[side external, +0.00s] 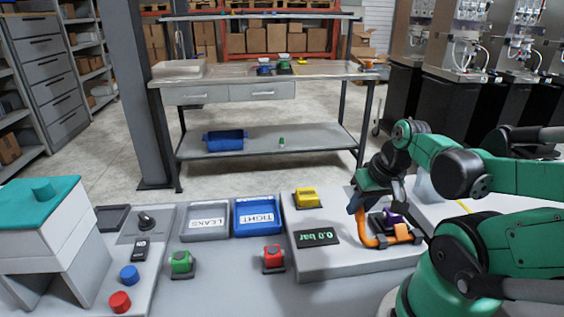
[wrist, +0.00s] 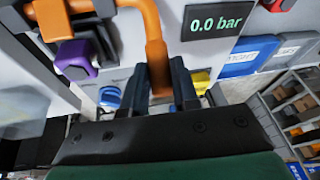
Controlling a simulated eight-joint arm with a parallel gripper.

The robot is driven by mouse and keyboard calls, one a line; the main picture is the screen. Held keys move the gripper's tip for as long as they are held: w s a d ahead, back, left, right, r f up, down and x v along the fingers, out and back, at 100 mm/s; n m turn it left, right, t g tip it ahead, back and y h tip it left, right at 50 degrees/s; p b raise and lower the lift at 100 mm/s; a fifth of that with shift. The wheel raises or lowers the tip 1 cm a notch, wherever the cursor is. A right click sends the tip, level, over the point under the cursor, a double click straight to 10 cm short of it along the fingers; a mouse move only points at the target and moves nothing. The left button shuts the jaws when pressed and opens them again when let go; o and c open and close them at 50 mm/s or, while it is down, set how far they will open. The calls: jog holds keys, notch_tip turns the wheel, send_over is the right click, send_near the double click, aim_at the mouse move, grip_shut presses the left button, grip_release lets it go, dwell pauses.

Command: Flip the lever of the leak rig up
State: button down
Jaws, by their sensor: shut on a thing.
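The leak rig (side external: 345,262) is a pale box with a dark display (side external: 317,237) reading 0.0 bar; the display also shows in the wrist view (wrist: 216,20). Its orange lever (side external: 370,240) is a bent bar at the rig's right side. In the wrist view the lever (wrist: 152,25) runs down between my two dark fingers. My gripper (side external: 357,207) is shut on the lever's end, which shows upright in the side view; the wrist view shows both fingertips (wrist: 160,78) around it. A purple part (side external: 395,215) sits in a holder beside the lever, seen also at upper left (wrist: 76,60) in the wrist view.
A yellow block (side external: 306,197) sits at the rig's back. To its left are a blue TIGHT tray (side external: 258,231), a grey LEAKS tray (side external: 204,235), a red part (side external: 273,257) and a green part (side external: 181,262). A button panel (side external: 140,270) stands farther left.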

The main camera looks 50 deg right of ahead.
dwell(0.4)
jog(key=c, duration=0.7)
grip_release()
jog(key=shift+o, duration=0.2)
jog(key=shift+r, duration=0.1)
notch_tip(320, 180, up, 20)
jog(key=shift+w, duration=0.1)
